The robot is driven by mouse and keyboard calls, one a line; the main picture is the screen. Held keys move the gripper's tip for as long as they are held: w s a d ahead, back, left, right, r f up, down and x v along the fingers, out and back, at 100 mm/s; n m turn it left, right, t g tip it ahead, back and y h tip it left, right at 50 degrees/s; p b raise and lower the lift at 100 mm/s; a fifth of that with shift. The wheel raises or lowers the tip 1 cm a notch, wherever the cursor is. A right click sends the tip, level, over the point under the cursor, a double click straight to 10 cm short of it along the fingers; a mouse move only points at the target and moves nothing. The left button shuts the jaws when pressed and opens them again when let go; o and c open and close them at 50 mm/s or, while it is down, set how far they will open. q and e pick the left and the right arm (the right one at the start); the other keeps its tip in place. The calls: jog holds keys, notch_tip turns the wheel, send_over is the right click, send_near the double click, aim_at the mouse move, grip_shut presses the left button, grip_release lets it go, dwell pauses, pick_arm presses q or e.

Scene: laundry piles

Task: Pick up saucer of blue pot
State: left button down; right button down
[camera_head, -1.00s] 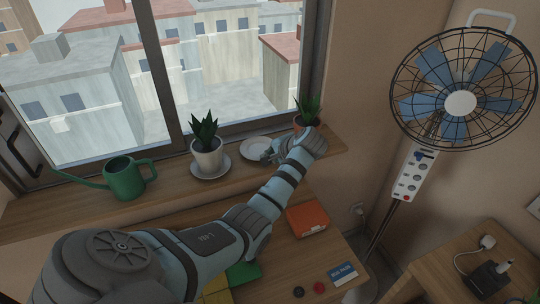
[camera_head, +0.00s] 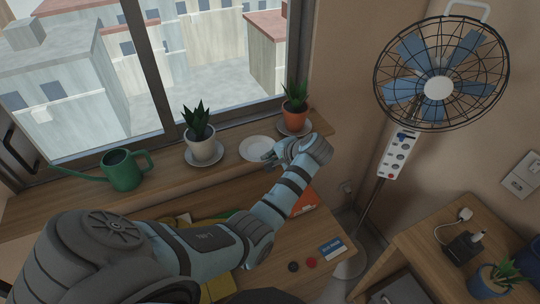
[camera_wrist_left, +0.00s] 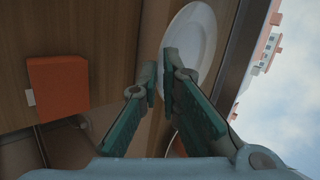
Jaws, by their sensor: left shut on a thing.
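A white saucer (camera_head: 256,146) is at the windowsill, between the white pot and the orange pot, with nothing on it. My left gripper (camera_head: 268,157) is at its right front edge, shut on the rim. In the left wrist view the fingertips (camera_wrist_left: 166,68) meet at the edge of the saucer (camera_wrist_left: 196,32). Whether the saucer still touches the sill is hard to tell. The blue pot (camera_head: 488,283) with a spiky plant stands on the right table. My right gripper is not in view.
The white pot (camera_head: 204,151) and orange pot (camera_head: 294,114) stand on their own saucers on the sill (camera_head: 228,166), close on either side. A green watering can (camera_head: 122,172) is at the left. A fan (camera_head: 438,88) stands at the right. An orange box (camera_wrist_left: 58,82) lies below.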

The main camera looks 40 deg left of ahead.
pick_arm(q)
jog(key=c, duration=1.7)
grip_release()
jog(key=v, duration=1.2)
jog(key=shift+a, duration=0.1)
